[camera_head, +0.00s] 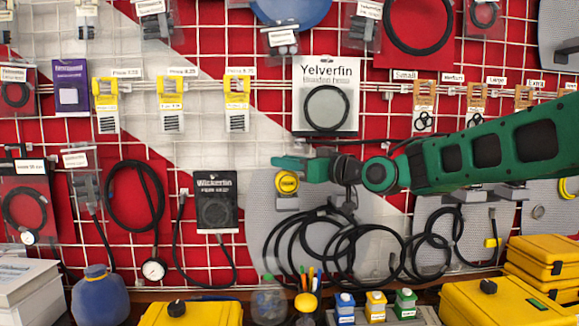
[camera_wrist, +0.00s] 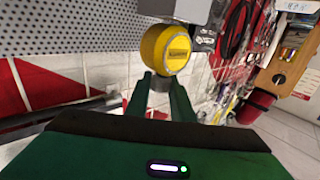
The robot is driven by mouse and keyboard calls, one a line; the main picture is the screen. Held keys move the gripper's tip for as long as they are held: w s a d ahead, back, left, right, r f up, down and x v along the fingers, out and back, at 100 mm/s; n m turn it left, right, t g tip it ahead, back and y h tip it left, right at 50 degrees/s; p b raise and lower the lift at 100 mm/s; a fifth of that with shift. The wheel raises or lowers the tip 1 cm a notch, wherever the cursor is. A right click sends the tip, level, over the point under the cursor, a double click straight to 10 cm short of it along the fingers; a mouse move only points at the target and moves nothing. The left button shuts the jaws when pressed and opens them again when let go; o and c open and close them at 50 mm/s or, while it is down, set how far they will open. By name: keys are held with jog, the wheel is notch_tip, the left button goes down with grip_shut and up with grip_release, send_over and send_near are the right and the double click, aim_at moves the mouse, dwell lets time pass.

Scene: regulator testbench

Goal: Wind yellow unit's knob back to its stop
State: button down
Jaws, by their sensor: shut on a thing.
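The yellow unit (camera_head: 287,183) is a round yellow body with a label on its face, mounted in front of a grey perforated panel. In the wrist view the yellow unit (camera_wrist: 166,50) is just beyond my fingertips. A small grey knob (camera_wrist: 159,84) sticks out from it toward me, between the two green fingers. My gripper (camera_wrist: 160,88) is shut on this knob. In the head view my gripper (camera_head: 284,163) reaches in from the right and is at the unit's upper edge; the knob is hidden there. The knob's turn position and its stop cannot be read.
A grey perforated panel (camera_head: 262,215) stands behind the unit. Black hoses (camera_head: 310,245) hang below my arm. A cup of pens (camera_head: 307,300), a tray of small blue, yellow and green items (camera_head: 376,305) and yellow cases (camera_head: 510,300) stand on the bench below. A Yelverfin pack (camera_head: 326,70) hangs above.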

jog(key=n+g+y, duration=0.3)
jog(key=shift+w+d+f+g, duration=0.1)
jog(key=shift+w+g, duration=0.05)
jog(key=shift+g, duration=0.15)
jog(key=shift+n+g+y, duration=0.7)
jog(key=shift+n+g, duration=0.2)
jog(key=shift+g, duration=0.7)
jog(key=c, duration=1.5)
grip_release()
jog(key=shift+v, duration=5.25)
